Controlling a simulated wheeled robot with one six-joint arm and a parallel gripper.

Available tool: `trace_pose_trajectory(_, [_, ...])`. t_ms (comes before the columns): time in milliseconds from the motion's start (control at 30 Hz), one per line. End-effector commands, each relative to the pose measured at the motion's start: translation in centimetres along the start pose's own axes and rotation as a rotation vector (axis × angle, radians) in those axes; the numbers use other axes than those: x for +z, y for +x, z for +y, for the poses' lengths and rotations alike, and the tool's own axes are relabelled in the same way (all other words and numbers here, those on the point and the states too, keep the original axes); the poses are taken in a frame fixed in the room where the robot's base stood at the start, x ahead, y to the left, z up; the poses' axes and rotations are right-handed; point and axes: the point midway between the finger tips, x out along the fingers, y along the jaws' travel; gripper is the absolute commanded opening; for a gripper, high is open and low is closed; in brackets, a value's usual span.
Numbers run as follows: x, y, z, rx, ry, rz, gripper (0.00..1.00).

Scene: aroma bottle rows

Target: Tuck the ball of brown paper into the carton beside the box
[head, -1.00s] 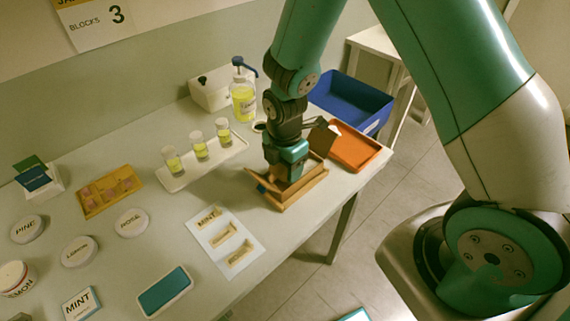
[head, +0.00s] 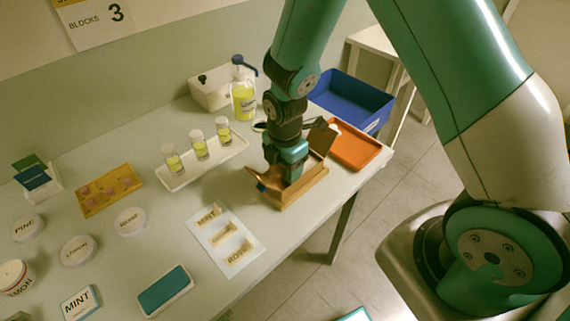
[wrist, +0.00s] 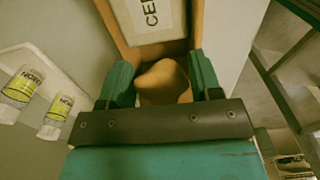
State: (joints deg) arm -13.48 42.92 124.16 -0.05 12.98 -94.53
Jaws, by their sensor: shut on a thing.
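My gripper (wrist: 163,88) points down and is shut on the ball of brown paper (wrist: 164,80), a tan lump between the two green fingers in the wrist view. The open carton (head: 296,193) is brown, with raised flaps, near the right edge of the table. My gripper is over and partly inside it, and hides much of its inside in the head view. In the wrist view a white box (wrist: 152,18) with dark lettering lies in the carton, just beyond the ball. I cannot tell whether the ball touches the carton floor.
A white tray (head: 203,166) with several yellow-filled vials stands left of the carton. An orange tray (head: 355,148) lies to its right, and a blue bin (head: 349,98) is behind. A pump bottle (head: 243,98) stands at the back. A white card (head: 224,246) lies in front.

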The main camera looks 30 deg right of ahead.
Motion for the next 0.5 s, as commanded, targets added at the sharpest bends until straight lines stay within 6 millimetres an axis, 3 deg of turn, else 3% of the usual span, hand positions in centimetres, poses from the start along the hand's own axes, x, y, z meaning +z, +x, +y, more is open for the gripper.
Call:
trace_pose_trajectory(367, [0.0, 0.34, 0.01, 0.0, 0.0, 0.0, 0.37])
trace_pose_trajectory(400, [0.0, 0.34, 0.01, 0.0, 0.0, 0.0, 0.65])
trace_pose_trajectory(500, [0.0, 0.34, 0.01, 0.0, 0.0, 0.0, 0.88])
